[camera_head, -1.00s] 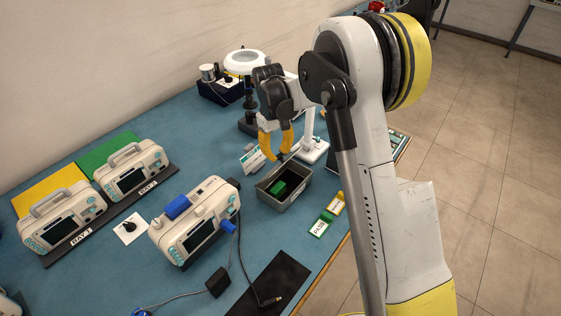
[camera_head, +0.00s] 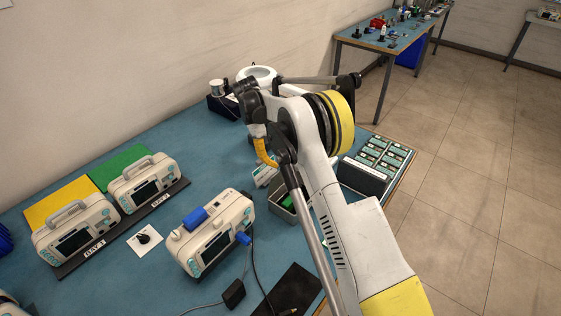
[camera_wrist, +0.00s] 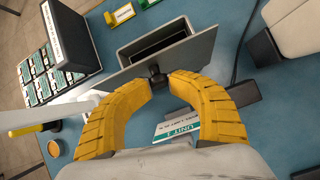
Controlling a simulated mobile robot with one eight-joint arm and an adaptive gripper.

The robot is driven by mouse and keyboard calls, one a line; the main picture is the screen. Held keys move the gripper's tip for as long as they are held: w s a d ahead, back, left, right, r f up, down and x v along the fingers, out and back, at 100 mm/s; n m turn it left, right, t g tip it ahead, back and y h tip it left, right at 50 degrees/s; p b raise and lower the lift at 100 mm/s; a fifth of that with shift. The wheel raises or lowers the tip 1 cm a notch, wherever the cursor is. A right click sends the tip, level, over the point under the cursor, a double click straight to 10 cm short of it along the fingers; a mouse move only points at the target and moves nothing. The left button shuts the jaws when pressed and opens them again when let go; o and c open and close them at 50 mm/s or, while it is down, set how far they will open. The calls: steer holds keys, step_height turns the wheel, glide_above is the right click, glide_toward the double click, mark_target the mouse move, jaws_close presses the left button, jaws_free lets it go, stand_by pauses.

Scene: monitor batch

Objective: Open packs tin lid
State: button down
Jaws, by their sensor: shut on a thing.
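In the wrist view the tin (camera_wrist: 150,33) is open, with a dark interior. Its grey lid (camera_wrist: 196,50) stands steeply tilted along the tin's near side. My gripper (camera_wrist: 161,77), with curved yellow fingers, is shut on the lid's small dark knob (camera_wrist: 157,79). In the head view my gripper (camera_head: 266,156) is mostly hidden by my arm.
A white-cased unit (camera_head: 212,234) stands to the left. A printed card (camera_wrist: 178,129) lies under my fingers.

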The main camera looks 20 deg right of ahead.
steer(key=shift+a+f, duration=0.1)
steer(key=shift+f, duration=0.05)
steer(key=c, duration=1.2)
jaws_free()
steer(key=shift+o, duration=0.2)
steer(key=v, duration=1.2)
